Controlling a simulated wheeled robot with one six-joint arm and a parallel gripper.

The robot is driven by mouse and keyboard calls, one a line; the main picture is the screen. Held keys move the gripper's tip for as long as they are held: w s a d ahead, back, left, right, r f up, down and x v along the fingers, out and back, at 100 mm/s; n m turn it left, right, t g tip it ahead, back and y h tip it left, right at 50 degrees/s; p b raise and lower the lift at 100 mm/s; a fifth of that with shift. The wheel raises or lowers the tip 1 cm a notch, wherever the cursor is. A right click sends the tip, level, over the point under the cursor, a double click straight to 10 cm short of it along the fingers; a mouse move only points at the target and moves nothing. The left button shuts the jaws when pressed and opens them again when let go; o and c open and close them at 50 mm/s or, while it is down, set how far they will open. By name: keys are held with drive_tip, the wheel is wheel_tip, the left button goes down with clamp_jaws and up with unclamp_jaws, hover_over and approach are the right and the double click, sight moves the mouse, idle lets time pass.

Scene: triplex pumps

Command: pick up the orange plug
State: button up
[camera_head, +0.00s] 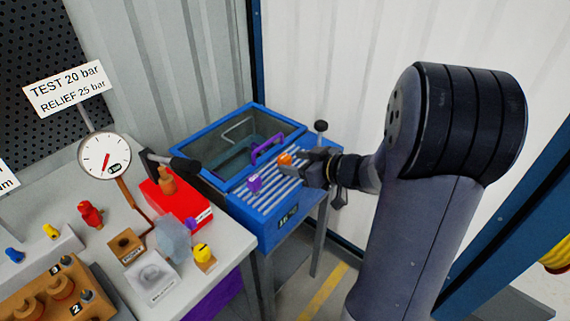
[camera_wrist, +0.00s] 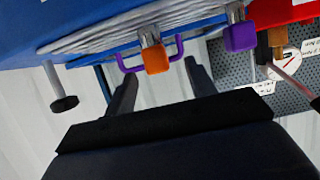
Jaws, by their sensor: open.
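The orange plug (camera_head: 285,159) is on the slatted top of the blue bench unit, near its back edge. In the wrist view the orange plug (camera_wrist: 156,59) has a metal stem and sits between the lines of my two fingers, at or just past their tips. My gripper (camera_head: 306,163) is right beside the plug in the head view and partly covers the slats behind it. In the wrist view the two dark fingers of my gripper (camera_wrist: 161,70) are spread with nothing between them. I cannot tell whether they touch the plug.
A purple plug (camera_head: 254,183) stands on the same slats, left of the orange one; it also shows in the wrist view (camera_wrist: 240,38). A black-knobbed lever (camera_head: 321,127) rises close to my gripper.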

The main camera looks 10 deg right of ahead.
sight(289, 160)
drive_tip(key=x, duration=0.5)
drive_tip(key=shift+w+d+f+b, duration=0.1)
drive_tip(key=shift+d+b, duration=0.15)
drive_tip(key=shift+b, duration=0.05)
drive_tip(key=shift+c, duration=0.4)
drive_tip(key=c, duration=1)
